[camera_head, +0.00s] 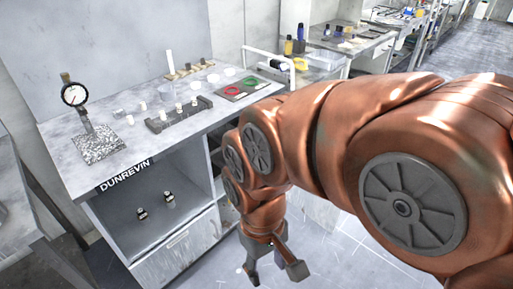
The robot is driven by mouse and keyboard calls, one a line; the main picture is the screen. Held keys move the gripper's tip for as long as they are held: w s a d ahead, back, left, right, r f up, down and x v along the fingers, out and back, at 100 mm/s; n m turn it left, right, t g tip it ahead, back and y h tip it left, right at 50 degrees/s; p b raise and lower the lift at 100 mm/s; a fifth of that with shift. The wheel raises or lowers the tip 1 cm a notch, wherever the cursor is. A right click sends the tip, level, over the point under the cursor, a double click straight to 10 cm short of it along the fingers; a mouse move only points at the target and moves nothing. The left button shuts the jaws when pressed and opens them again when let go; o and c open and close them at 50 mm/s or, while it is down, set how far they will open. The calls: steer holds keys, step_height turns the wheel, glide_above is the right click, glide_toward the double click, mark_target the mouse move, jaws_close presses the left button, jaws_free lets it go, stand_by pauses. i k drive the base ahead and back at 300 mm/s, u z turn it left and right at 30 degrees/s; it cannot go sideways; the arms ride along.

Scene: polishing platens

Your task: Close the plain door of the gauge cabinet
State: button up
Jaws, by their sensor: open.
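The gauge cabinet (148,183) is the grey bench unit labelled DUNREVIN, left of centre. Its front compartment is open, with two small dark-and-light items (155,206) inside. A grey panel (102,262) stands out from its left front side at the bottom of the picture. Another narrow grey panel (226,205) shows at its right side, partly behind my arm. I cannot tell which of these is the plain door. My gripper (275,272) is open and empty, pointing down in front of and right of the cabinet, apart from it.
A dial gauge on a stand (75,97), a holder with white cylinders (180,114) and a tray with red and green pads (238,88) stand on top. A drawer front with a handle (180,243) is below the compartment. Clear floor (340,245) lies right of my gripper.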

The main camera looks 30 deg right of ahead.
mark_target(326, 214)
steer(key=k, duration=0.5)
steer(key=z, duration=2.35)
steer(key=i, duration=3.8)
steer(key=u, duration=3.8)
